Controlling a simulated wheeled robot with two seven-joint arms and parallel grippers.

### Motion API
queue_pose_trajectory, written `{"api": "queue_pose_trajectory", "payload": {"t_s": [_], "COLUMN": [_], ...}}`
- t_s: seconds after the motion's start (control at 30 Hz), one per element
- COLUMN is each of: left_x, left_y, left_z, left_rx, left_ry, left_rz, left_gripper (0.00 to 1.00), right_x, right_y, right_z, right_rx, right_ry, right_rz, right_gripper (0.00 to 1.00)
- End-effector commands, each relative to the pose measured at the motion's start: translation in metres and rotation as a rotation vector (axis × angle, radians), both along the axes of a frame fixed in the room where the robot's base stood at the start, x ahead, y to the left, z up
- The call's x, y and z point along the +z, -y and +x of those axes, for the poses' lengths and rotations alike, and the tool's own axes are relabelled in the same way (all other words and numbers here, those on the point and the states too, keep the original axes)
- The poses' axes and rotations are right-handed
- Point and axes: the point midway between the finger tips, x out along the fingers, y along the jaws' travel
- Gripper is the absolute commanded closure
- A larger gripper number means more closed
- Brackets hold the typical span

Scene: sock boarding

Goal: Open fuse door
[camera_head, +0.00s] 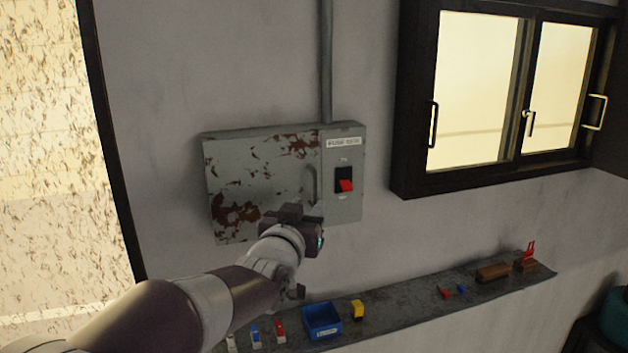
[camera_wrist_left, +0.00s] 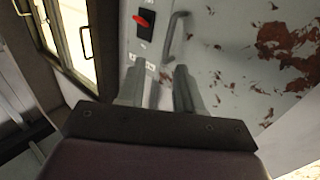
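The grey fuse box hangs on the wall, its rust-stained door (camera_head: 257,180) closed. A vertical handle (camera_head: 312,186) sits near the door's right edge. A panel with a red switch (camera_head: 345,186) is right of the door. My left gripper (camera_head: 318,236) is at the lower right of the door, just below the handle. In the left wrist view its two fingers (camera_wrist_left: 162,85) are apart with nothing between them, and the handle (camera_wrist_left: 175,36) is ahead of the fingertips. The red switch (camera_wrist_left: 144,17) also shows there. My right gripper is not in view.
A narrow shelf (camera_head: 400,311) below the box holds a blue bin (camera_head: 322,320), a yellow block (camera_head: 357,309), several small red, blue and white pieces, and brown blocks. A dark-framed window (camera_head: 478,90) is at the right. A conduit (camera_head: 326,65) runs up from the box.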

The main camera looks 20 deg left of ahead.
Motion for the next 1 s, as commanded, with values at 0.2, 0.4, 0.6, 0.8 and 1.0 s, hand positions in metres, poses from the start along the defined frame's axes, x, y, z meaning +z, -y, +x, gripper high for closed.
{"api": "queue_pose_trajectory", "payload": {"t_s": [0.2,0.4,0.6,0.8,1.0], "left_x": [0.006,0.003,0.0,-0.001,-0.001], "left_y": [-0.001,-0.001,-0.001,-0.001,-0.001], "left_z": [0.057,0.083,0.088,0.088,0.088], "left_rx": [0.001,0.0,0.0,0.001,0.001], "left_ry": [-0.009,-0.006,-0.005,-0.005,-0.006], "left_rz": [0.0,0.0,0.0,0.0,0.0], "left_gripper": [0.65,0.65,0.65,0.84,1.0], "right_x": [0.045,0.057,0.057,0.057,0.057], "right_y": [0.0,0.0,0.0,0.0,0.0], "right_z": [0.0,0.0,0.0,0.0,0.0], "right_rx": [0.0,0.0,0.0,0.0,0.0], "right_ry": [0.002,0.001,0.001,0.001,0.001], "right_rz": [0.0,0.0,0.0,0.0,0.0], "right_gripper": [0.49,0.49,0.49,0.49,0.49]}}
